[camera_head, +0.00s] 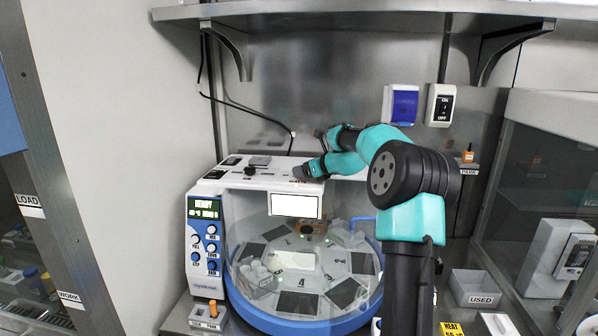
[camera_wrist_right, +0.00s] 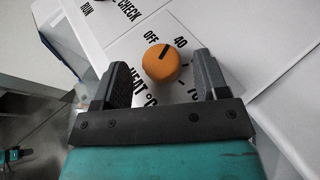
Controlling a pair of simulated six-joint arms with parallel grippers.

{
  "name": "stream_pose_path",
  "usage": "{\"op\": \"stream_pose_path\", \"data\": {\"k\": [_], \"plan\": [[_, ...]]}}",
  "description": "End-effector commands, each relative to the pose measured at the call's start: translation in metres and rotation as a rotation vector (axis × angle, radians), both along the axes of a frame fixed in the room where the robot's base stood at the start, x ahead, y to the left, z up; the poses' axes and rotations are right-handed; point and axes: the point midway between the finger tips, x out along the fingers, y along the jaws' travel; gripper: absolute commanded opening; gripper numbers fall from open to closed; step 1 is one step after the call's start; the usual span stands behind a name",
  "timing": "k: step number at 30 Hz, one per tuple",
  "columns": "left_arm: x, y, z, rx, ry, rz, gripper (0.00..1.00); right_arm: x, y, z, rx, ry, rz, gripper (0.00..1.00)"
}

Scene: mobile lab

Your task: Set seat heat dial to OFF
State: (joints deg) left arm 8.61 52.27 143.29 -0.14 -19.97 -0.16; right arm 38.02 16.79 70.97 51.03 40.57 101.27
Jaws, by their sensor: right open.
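The seat heat dial (camera_wrist_right: 158,68) is an orange round knob with a black pointer line, in the right wrist view. It sits on a white panel marked OFF, 40 and HEAT °C. Its line points toward the side between OFF and 40, closer to 40; the exact setting is hard to tell. My right gripper (camera_wrist_right: 162,60) is open, with one dark finger on each side of the dial and a visible gap to each. In the head view my right gripper (camera_head: 303,172) is over the white machine's top panel (camera_head: 215,184) and hides the dial. My left gripper is not in view.
A black knob (camera_head: 249,171) stands on the same panel, left of my gripper. Below is a clear-covered carousel (camera_head: 262,322) with a blue rim. A READY display (camera_head: 204,204) and buttons are at the machine's left. A steel shelf (camera_head: 340,12) hangs above.

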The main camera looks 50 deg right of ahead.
Motion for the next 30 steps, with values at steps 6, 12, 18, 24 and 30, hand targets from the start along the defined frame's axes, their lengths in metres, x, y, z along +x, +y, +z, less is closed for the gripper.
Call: {"op": "stream_pose_path", "data": {"k": [6,12,18,24,30], "plan": [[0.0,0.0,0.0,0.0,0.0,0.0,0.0,0.023,0.001,-0.009,-0.002,0.0,0.001,0.67],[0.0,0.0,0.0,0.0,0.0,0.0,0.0,0.028,0.001,-0.011,-0.001,0.0,-0.001,0.67],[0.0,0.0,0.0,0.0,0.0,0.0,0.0,0.028,0.002,-0.011,-0.001,0.0,0.0,0.64],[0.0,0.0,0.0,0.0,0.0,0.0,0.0,0.027,0.002,-0.011,-0.001,0.0,0.0,0.45],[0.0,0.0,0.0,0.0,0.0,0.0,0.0,0.027,0.002,-0.011,-0.001,0.0,0.0,0.26]]}}
